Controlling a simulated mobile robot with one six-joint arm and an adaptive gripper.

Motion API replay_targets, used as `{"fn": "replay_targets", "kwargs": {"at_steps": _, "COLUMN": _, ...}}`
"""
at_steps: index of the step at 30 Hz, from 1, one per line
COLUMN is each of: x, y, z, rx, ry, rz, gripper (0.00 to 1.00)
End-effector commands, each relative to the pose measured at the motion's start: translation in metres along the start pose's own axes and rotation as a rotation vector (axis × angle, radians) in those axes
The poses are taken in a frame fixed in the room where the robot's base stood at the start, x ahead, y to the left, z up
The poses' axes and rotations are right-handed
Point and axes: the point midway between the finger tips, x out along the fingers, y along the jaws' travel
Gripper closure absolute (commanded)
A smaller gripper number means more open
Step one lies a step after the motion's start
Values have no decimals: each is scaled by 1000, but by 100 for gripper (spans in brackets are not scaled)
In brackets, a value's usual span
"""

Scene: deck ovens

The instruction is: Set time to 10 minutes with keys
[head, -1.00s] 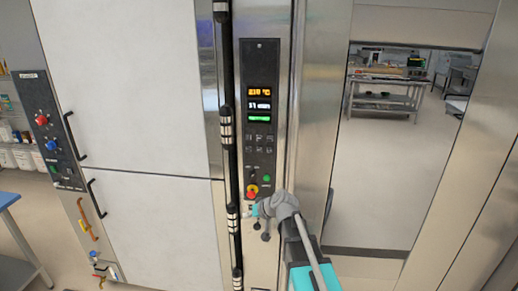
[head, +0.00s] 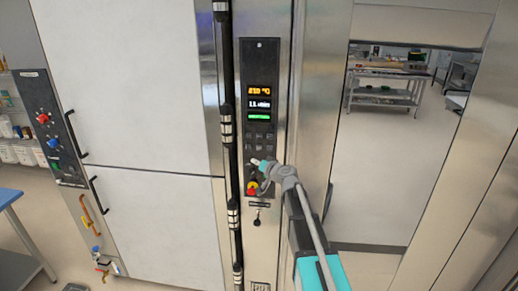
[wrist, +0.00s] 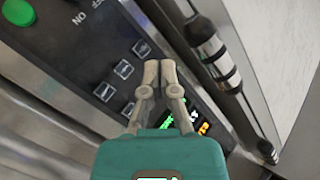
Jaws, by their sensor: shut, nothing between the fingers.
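The oven's control panel (head: 260,60) is a tall dark strip in the head view. Its upper display (head: 259,91) is orange and seems to read 210 °C. The white time display (head: 259,104) below it seems to read 11 min. Small square keys (head: 258,137) sit under the displays, and the wrist view shows some of these keys (wrist: 123,69) with white symbols. My gripper (head: 254,162) is shut and empty, in front of the panel just below the visible keys. In the wrist view my gripper (wrist: 157,68) has its fingertips beside the keys; contact cannot be told.
A red and yellow knob (head: 252,188) is just below my gripper. A green button (wrist: 18,12) is at the wrist view's upper left. A dark vertical bar (head: 227,110) with metal collars stands left of the panel. An open passage (head: 390,170) lies to the right.

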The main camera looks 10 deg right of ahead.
Motion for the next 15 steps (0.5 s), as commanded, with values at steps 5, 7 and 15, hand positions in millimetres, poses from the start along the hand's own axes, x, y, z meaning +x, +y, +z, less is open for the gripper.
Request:
{"fn": "replay_targets", "kwargs": {"at_steps": 5, "x": 0, "y": 0, "z": 0, "rx": 0, "ry": -1, "rz": 0, "gripper": 100}}
{"fn": "replay_targets", "kwargs": {"at_steps": 7, "x": 0, "y": 0, "z": 0, "rx": 0, "ry": -1, "rz": 0, "gripper": 100}}
{"fn": "replay_targets", "kwargs": {"at_steps": 15, "x": 8, "y": 5, "z": -5, "rx": 0, "ry": -2, "rz": 0, "gripper": 100}}
